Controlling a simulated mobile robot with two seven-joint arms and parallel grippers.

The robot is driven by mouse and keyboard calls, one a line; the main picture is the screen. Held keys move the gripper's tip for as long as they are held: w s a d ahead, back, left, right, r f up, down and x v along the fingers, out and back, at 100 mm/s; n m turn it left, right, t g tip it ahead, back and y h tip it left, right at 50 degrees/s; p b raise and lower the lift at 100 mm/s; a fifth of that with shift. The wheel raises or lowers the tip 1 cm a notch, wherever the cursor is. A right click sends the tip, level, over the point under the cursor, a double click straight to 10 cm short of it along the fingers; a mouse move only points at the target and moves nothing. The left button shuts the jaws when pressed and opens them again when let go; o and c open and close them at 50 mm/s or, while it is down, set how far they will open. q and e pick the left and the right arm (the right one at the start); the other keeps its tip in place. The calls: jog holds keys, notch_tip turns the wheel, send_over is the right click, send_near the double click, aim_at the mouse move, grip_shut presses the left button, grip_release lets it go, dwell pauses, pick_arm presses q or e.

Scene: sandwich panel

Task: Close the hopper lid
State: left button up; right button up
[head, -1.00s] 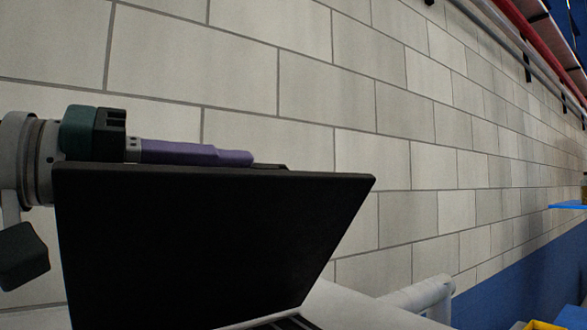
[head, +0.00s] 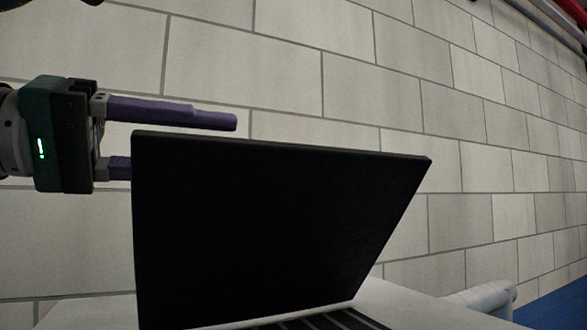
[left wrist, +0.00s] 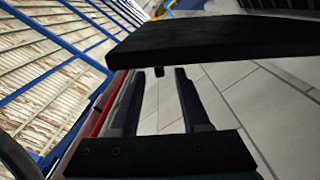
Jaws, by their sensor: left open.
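The hopper lid (head: 270,225) is a flat black panel. It stands raised and tilted in the head view, its lower edge at the pale hopper body (head: 395,305). My left gripper (head: 178,128) is at the lid's upper left corner, open and empty. Its upper purple finger is above the lid's top edge, and its lower finger runs behind the lid, where its tip is hidden. In the left wrist view the lid (left wrist: 215,38) crosses beyond the fingers (left wrist: 155,80). I cannot tell whether a finger touches it. My right gripper is not in view.
A block wall (head: 380,90) fills the background behind the lid. Dark slats (head: 325,320) show at the lid's foot, and a pale pipe-like part (head: 485,298) lies at the lower right. The space above the lid is clear.

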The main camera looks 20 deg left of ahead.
pick_arm(q)
jog(key=shift+b+v, duration=0.4)
jog(key=shift+v, duration=1)
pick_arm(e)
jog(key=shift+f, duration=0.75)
pick_arm(q)
jog(key=shift+r, duration=0.1)
jog(key=shift+c, duration=0.8)
jog(key=w+a+r+g, duration=0.1)
jog(key=w+a+r+m+g+p, duration=0.1)
jog(key=w, duration=0.1)
jog(key=shift+a+r+h, duration=0.3)
jog(key=shift+r, duration=0.05)
jog(key=c, duration=0.5)
jog(key=shift+m+g+h, duration=0.3)
jog(key=shift+m+g, duration=0.2)
jog(key=shift+g, duration=0.2)
jog(key=a+r, duration=0.1)
jog(key=a+r+p, duration=0.1)
jog(key=a+r, duration=0.1)
jog(key=shift+w+a, duration=0.1)
jog(key=shift+w, duration=0.3)
grip_shut()
jog(key=w+d+f+p, duration=0.4)
jog(key=d+p, duration=0.6)
jog(key=shift+p, duration=0.35)
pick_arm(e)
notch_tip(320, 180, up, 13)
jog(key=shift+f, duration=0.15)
